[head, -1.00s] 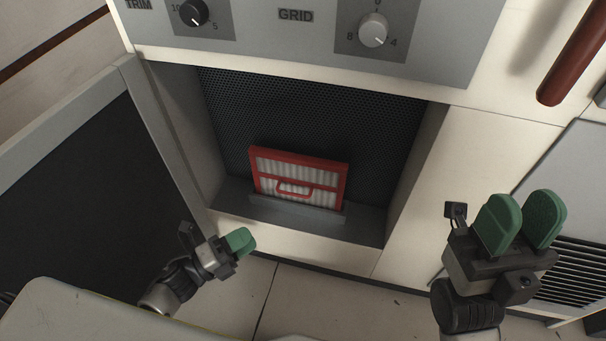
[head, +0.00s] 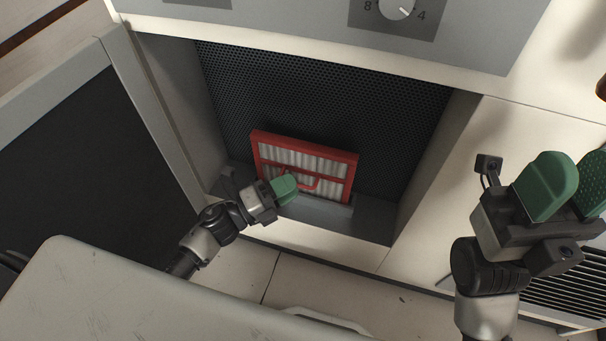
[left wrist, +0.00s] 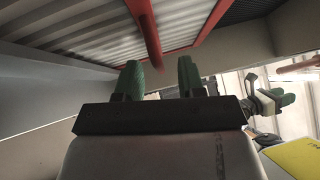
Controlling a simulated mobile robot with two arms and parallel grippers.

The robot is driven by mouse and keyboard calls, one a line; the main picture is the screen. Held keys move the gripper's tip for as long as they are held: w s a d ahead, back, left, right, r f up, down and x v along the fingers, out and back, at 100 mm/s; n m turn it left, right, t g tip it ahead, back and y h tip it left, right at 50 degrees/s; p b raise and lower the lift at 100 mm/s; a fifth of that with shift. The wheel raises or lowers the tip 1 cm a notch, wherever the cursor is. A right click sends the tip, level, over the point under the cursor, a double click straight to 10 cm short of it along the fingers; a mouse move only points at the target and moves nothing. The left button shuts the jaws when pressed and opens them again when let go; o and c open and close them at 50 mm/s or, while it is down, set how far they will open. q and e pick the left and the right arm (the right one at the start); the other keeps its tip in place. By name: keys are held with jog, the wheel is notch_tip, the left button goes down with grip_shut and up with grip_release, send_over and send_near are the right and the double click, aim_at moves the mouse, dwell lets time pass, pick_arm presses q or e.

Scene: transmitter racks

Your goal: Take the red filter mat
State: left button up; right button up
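The red filter mat (head: 330,160) is a red frame with pale pleats and a red handle (head: 312,186). It stands tilted back in a grey holder (head: 335,209) inside the open rack bay. My left gripper (head: 287,187) is in front of the handle and hides its left part. In the left wrist view its two green fingers (left wrist: 160,76) are apart and empty. A red handle bar (left wrist: 147,35) shows just beyond the gap between them; I cannot tell whether it reaches in. My right gripper (head: 572,182) is open and empty, outside the bay at right.
An open door (head: 90,150) stands at left. A pale rack panel (head: 500,160) and a louvred grille (head: 565,290) are at right.

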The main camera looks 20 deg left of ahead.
aim_at(325, 172)
pick_arm(q)
jog(key=shift+x, duration=1.05)
grip_shut()
jog(key=shift+r, duration=0.1)
